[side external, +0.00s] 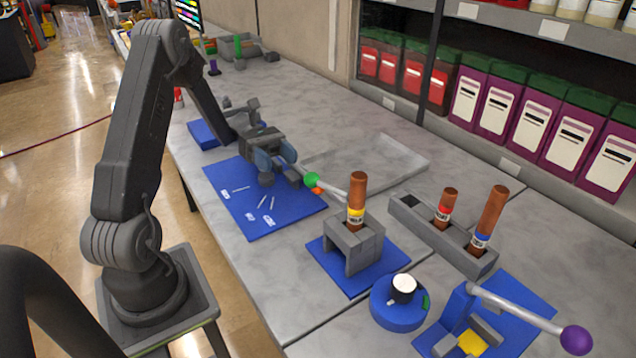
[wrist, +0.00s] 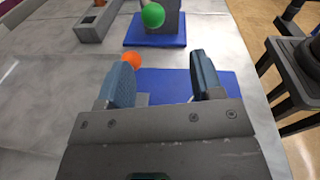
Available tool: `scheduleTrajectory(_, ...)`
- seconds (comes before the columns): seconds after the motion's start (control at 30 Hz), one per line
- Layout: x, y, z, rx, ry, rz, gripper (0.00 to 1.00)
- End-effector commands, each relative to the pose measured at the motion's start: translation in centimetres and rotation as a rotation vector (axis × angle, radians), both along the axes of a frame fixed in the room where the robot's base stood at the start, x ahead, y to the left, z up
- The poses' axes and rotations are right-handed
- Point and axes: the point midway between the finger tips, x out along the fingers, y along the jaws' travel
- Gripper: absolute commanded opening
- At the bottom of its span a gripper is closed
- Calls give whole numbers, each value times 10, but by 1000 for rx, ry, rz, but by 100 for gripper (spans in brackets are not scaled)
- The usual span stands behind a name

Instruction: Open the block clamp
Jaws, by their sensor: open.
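The block clamp looks to be the grey block (side external: 353,243) on a blue base, with a brown bottle with a yellow band (side external: 357,200) upright in it. A pale lever runs from it toward my gripper and ends in a green ball knob (side external: 312,180). The knob also shows in the wrist view (wrist: 152,15), top centre, beyond my fingers. An orange ball (wrist: 131,60) sits nearer, close to the left finger; it is partly hidden in the side view (side external: 317,190). My gripper (wrist: 160,82) is open and empty. In the side view my gripper (side external: 276,158) is left of the green knob, apart from it.
A blue mat (side external: 255,215) with small parts lies below my gripper. A grey rack (side external: 440,232) with two brown bottles stands right of the block. A round blue stand (side external: 392,312) and a purple-knobbed lever (side external: 575,340) are at front right. A pale tray (side external: 395,160) lies behind.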

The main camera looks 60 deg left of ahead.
Motion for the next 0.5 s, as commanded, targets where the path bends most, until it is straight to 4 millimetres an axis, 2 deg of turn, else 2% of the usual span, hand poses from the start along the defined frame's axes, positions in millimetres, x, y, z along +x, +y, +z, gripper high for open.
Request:
scheduleTrajectory(0.07, 0, 6, 0, -62, 42, 46, 60)
scheduleTrajectory(0.17, 2, 4, 1, -86, 58, 65, 60)
scheduleTrajectory(0.27, 4, -7, 1, -87, 58, 62, 60)
scheduleTrajectory(0.5, 10, -54, 2, -82, 57, 57, 60)
